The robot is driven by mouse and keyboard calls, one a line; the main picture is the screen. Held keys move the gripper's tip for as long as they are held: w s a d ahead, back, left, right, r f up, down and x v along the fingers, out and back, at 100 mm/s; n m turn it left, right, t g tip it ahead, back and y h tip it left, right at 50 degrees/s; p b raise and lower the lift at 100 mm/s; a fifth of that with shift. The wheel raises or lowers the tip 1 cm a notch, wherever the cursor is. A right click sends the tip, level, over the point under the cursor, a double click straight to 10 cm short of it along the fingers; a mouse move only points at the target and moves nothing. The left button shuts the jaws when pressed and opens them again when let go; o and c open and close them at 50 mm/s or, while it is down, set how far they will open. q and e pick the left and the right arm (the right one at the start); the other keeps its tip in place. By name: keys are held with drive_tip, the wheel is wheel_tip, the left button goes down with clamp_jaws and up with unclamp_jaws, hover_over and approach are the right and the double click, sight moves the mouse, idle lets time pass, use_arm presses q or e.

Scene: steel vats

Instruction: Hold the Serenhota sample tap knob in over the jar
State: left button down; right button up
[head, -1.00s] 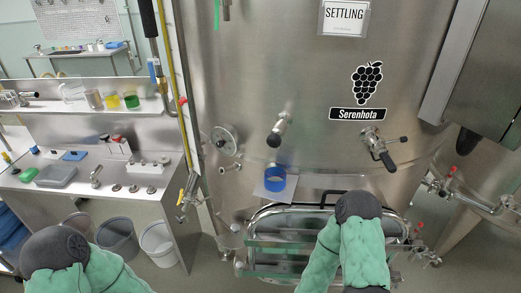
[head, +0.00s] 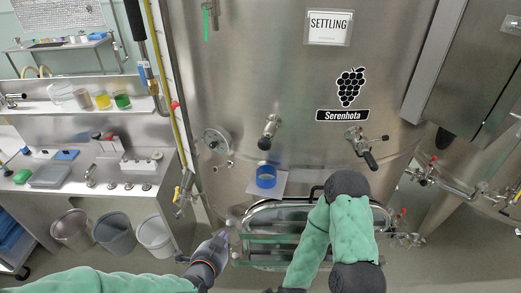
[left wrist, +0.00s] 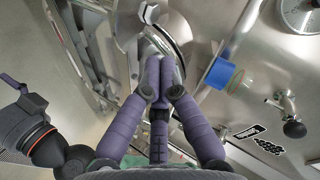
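The Serenhota sample tap (head: 271,125) sticks out of the steel vat, with a dark round knob (head: 264,144) at its near end. The knob also shows in the left wrist view (left wrist: 295,129). The jar (head: 266,177), with a broad blue band, stands below the tap on a small plate; it also shows in the left wrist view (left wrist: 223,73). My left gripper (head: 222,243) is low and left of the jar, apart from it. Its fingers (left wrist: 158,68) are together and empty. My right gripper is hidden in the head view; what seems its wrist shows in the left wrist view, fingers unclear.
A black-handled valve (head: 368,154) is right of the tap, and a round gauge (head: 214,140) is left. A framed hatch (head: 285,214) sits below the jar, with my right arm in front. A bench (head: 150,180) and bins (head: 114,234) stand at the left.

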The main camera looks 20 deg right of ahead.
sight(263, 149)
use_arm(q)
drive_tip(key=s+d+r+m+t+h+p, duration=0.2)
drive_tip(key=d+r+m, duration=0.1)
drive_tip(key=r, duration=0.8)
drive_tip(key=s+d+r+m+t+h+p, duration=0.1)
drive_tip(key=r+m, duration=0.4)
drive_tip(key=r, duration=0.7)
drive_tip(key=shift+s+d+m+t+h+p, duration=0.35)
drive_tip(key=shift+s+d+t+p, duration=0.35)
drive_tip(key=shift+s+d+t, duration=0.3)
drive_tip(key=shift+d, duration=0.15)
drive_tip(key=x, duration=1.4)
drive_tip(key=shift+f, duration=0.1)
